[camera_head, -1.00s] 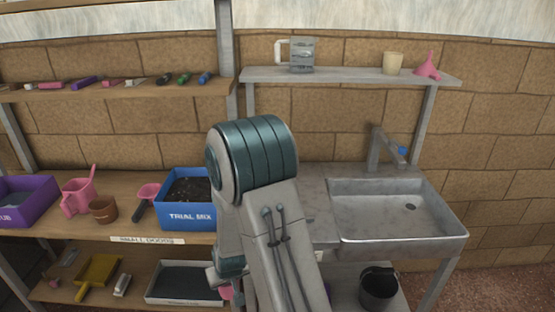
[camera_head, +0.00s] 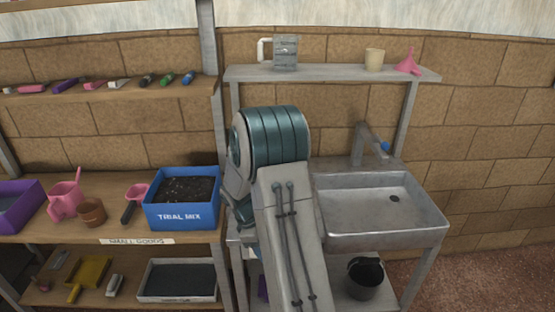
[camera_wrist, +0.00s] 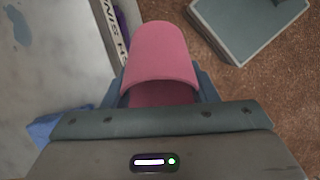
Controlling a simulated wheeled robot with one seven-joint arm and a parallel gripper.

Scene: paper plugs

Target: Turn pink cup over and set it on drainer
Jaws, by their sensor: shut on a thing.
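The pink cup (camera_wrist: 160,55) is in the wrist view, held between the two fingers of my gripper (camera_wrist: 160,95). It lies across the view with its curved side showing and a wide dark opening toward the gripper's palm. My gripper is shut on it. In the head view my own arm hides the gripper and the cup. I cannot make out the drainer for certain; the part of the counter left of the sink is mostly behind my arm.
The steel sink (camera_head: 375,232) stands right of my arm, with a tap (camera_head: 361,142) behind it. A black bucket (camera_head: 364,280) is below. A blue trial mix box (camera_head: 182,215) stands left, near a pink jug (camera_head: 65,200) and brown pot (camera_head: 92,212). A shelf (camera_head: 330,73) runs above.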

